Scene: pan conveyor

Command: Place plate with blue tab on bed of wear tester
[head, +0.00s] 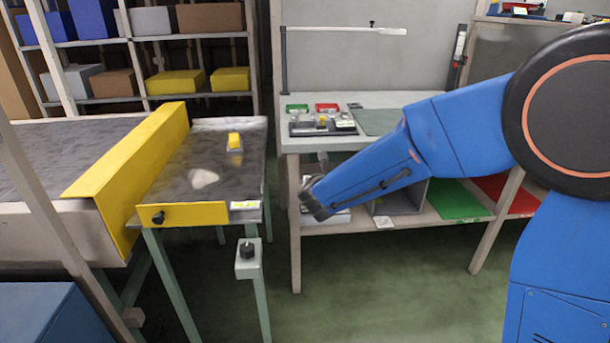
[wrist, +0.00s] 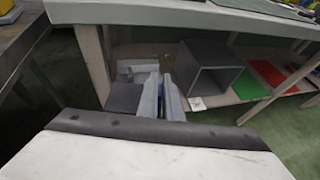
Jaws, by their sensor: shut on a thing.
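My gripper (wrist: 167,97) is shut, its two grey fingers close together in the wrist view. A small blue patch, which looks like the tab of the plate (wrist: 162,86), shows between them; the rest of the plate is hidden. In the head view my gripper end (head: 316,203) points down in front of the bench's lower shelf, left of the grey box. Ahead of the fingers in the wrist view is a light grey device (wrist: 135,68) on that shelf. It may be the wear tester; it is partly covered, and I cannot make out its bed clearly.
An open grey box (wrist: 211,79) stands right of the fingers, with green (head: 455,201) and red mats farther right. The bench top (head: 378,99) overhangs the shelf, and a bench leg (wrist: 93,65) stands to the left. A conveyor table (head: 180,165) is farther left.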

